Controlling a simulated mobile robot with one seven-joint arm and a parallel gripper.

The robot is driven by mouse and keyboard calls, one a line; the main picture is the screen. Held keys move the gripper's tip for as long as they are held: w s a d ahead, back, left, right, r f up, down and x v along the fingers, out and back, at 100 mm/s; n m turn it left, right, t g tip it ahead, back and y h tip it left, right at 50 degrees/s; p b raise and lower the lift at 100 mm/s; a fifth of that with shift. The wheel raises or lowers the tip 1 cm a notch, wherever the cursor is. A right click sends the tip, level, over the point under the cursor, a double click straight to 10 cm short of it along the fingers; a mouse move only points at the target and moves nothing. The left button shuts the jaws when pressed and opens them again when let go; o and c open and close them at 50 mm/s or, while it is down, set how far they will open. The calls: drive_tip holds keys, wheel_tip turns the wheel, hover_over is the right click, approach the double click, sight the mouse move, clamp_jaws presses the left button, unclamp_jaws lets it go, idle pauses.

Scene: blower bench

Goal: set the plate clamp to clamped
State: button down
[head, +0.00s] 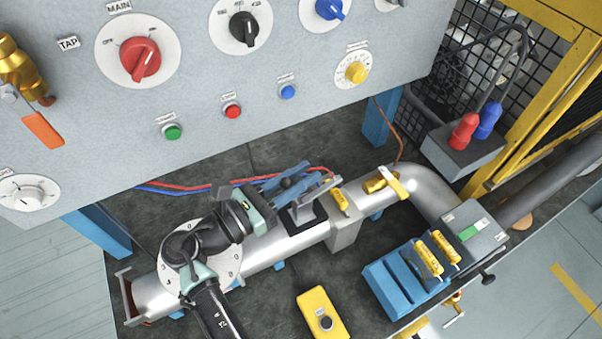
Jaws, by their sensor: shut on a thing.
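A plate clamp (306,211) with a grey metal lever and a dark base sits on top of the silver pipe, near the middle of the head view. My gripper (299,182) reaches in from the lower left, over the pipe. Its blue fingers are closed at the clamp's lever, on the clamp's upper left side. The fingers and the wrist hide part of the lever. The lever looks tilted up, but its exact set position cannot be told.
The silver pipe (270,252) runs across the dark bench and bends at the right. A blue block with yellow-tagged parts (388,288) stands at lower right. A yellow box with a black knob (322,309) lies in front. The grey control panel (205,110) rises behind the arm.

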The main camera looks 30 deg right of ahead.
drive_tip(key=shift+r, duration=0.1)
idle(0.7)
drive_tip(key=shift+d+r+y+p, duration=0.25)
drive_tip(key=shift+y+p, duration=0.05)
drive_tip(key=shift+p, duration=0.9)
drive_tip(key=shift+d+y+p, duration=0.2)
drive_tip(key=shift+y+p, duration=0.1)
drive_tip(key=shift+p, duration=0.45)
drive_tip(key=p, duration=0.1)
drive_tip(key=d+y+p, duration=0.1)
drive_tip(key=p, duration=0.1)
drive_tip(key=shift+f+g, duration=0.25)
drive_tip(key=shift+g, duration=0.05)
drive_tip(key=shift+f+m+y, duration=0.3)
drive_tip(key=shift+y, duration=0.2)
drive_tip(key=c, duration=0.8)
unclamp_jaws()
drive_tip(key=shift+d, duration=0.15)
drive_tip(key=shift+o, duration=0.2)
